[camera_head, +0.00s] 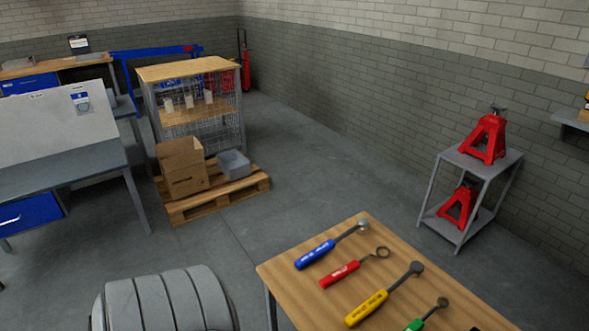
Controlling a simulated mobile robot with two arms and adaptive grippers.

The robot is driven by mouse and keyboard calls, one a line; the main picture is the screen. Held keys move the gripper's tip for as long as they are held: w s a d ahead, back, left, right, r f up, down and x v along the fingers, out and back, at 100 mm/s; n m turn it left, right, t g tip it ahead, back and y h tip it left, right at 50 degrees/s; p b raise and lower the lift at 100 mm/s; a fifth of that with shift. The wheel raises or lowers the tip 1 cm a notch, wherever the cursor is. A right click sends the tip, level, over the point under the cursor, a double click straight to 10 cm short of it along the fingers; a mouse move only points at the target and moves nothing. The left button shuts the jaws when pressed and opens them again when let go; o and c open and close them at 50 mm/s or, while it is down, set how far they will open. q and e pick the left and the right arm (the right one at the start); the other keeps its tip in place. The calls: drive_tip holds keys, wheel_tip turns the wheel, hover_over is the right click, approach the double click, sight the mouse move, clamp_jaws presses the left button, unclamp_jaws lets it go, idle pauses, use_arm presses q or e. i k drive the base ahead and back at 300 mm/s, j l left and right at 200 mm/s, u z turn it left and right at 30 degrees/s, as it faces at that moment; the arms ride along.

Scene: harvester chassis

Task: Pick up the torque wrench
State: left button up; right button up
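Several hand tools lie apart on a wooden table (285,273) at the bottom right. A blue-handled tool (315,255) with a round metal head is farthest back. A red-handled tool (340,274) with an open ring end is just in front of it. A longer yellow-handled tool (367,307) with a round head lies nearer. A green-handled tool (415,325) is partly cut off by the bottom edge. I cannot tell for certain which one is the torque wrench. Neither of my grippers shows in this view.
A pallet (220,202) with a cardboard box (181,167) and grey bin (234,163) is farther back. A metal shelf (455,157) with red jack stands (486,138) is at right. Floor (340,170) between is clear.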

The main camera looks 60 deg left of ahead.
sight(362, 227)
drive_tip(key=u, duration=1.5)
drive_tip(key=j+z, duration=0.1)
